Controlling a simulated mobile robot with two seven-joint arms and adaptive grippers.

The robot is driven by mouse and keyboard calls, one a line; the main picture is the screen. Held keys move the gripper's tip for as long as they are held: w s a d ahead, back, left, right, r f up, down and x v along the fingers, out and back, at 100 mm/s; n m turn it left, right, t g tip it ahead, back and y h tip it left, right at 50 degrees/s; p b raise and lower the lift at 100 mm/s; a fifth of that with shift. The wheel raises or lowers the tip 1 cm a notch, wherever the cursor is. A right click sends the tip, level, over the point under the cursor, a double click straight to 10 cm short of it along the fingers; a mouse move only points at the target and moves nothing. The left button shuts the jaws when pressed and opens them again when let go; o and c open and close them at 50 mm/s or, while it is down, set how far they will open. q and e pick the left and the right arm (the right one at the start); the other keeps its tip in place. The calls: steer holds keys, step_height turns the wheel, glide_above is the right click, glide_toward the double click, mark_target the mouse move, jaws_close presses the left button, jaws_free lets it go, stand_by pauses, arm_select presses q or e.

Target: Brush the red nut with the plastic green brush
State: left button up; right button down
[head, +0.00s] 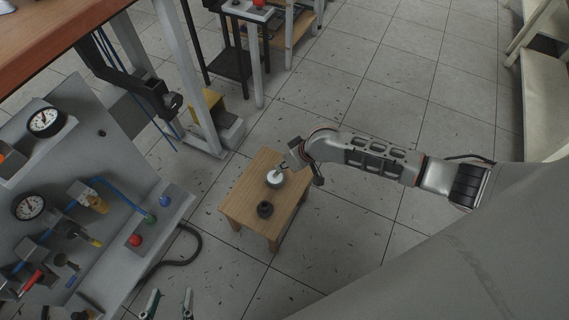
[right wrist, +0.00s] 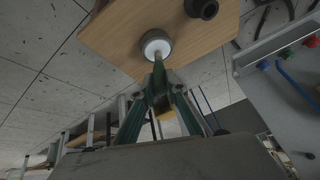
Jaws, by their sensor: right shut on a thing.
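The pale thing also shows in the head view (head: 272,176). My left gripper (head: 169,298) is open and empty at the bottom of the head view. A red rounded piece (head: 135,240) sits on the grey panel's ledge, and a red part (head: 33,281) is lower left; I cannot tell which is the red nut.
The small wooden table (head: 243,204) also bears a dark ring-shaped thing (head: 265,209). The grey panel carries gauges (head: 46,122), blue tubing and fittings. Green (head: 150,217) and blue (head: 164,201) pieces sit by the red one. A black hose lies on the floor.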

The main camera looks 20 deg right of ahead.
arm_select(q)
steer(key=shift+s+f, duration=0.1)
steer(key=shift+s, duration=0.05)
arm_select(e)
steer(key=shift+w+r+p, duration=0.1)
steer(key=shift+r+p, duration=0.5)
steer(key=shift+r, duration=0.25)
steer(key=shift+r+p, duration=1.6)
steer(key=shift+r, duration=0.5)
steer(key=shift+r+p, duration=0.55)
steer(key=shift+r, duration=0.05)
arm_select(q)
steer(key=w+r+t, duration=0.2)
steer(key=w+r, duration=0.2)
steer(key=r, duration=0.7)
steer(key=shift+w, duration=0.4)
arm_select(e)
steer(key=shift+f, duration=0.1)
